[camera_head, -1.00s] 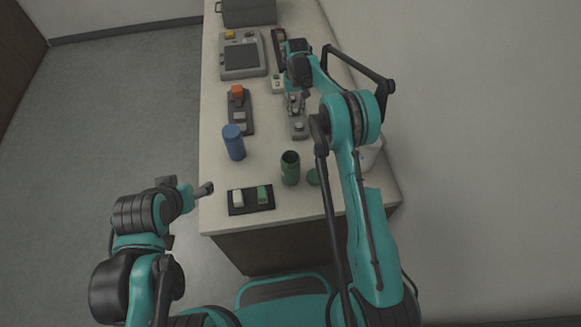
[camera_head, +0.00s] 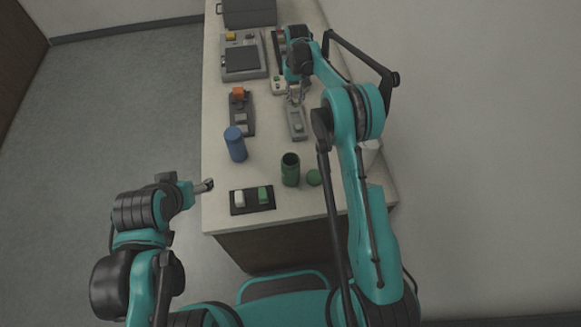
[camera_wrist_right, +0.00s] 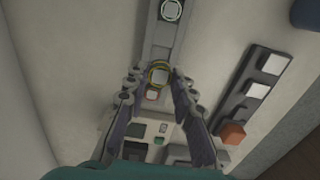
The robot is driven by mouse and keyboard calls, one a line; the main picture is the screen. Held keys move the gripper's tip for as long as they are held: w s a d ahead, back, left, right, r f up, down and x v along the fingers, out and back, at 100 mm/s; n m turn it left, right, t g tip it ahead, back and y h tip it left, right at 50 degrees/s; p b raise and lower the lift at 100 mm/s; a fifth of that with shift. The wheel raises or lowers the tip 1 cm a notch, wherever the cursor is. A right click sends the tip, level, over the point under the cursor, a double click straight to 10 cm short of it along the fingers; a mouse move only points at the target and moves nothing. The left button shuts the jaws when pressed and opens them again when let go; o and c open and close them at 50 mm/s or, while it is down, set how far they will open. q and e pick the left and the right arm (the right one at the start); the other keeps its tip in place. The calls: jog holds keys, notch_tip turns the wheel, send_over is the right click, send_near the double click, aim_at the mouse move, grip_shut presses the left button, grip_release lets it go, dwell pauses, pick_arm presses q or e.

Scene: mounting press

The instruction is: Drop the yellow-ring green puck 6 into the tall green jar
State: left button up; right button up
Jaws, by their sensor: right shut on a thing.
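The tall green jar (camera_head: 290,170) stands upright and open near the front of the bench, with a round green lid (camera_head: 313,177) lying to its right. My right gripper (camera_head: 296,94) is over the far end of a narrow grey fixture (camera_head: 297,125). In the right wrist view a yellow ring (camera_wrist_right: 159,74) with a pale middle sits between the fingertips (camera_wrist_right: 157,78), which are shut on the ringed puck. Its green sides and number do not show. My left gripper (camera_head: 207,186) is off the bench's left edge, too small to read.
A blue jar (camera_head: 235,145) stands left of the green jar. A black tray (camera_head: 252,209) with a white and a green block lies in front. A grey fixture with an orange block (camera_head: 238,92) and a grey machine (camera_head: 243,60) lie further back.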

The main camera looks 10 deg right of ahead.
jog(key=shift+r, duration=0.35)
jog(key=s+a+r+p, duration=0.4)
jog(key=s+r+p, duration=0.15)
jog(key=s, duration=0.35)
jog(key=p, duration=0.4)
send_near(291, 170)
notch_tip(291, 170, up, 2)
jog(key=w+r, duration=0.1)
jog(key=w, duration=0.2)
jog(key=shift+s+d+f+b, duration=0.1)
jog(key=shift+f+b, duration=0.85)
jog(key=shift+f, duration=0.55)
jog(key=shift+s+d+f+b, duration=0.1)
jog(key=shift+f+b, duration=0.85)
jog(key=shift+f, duration=0.5)
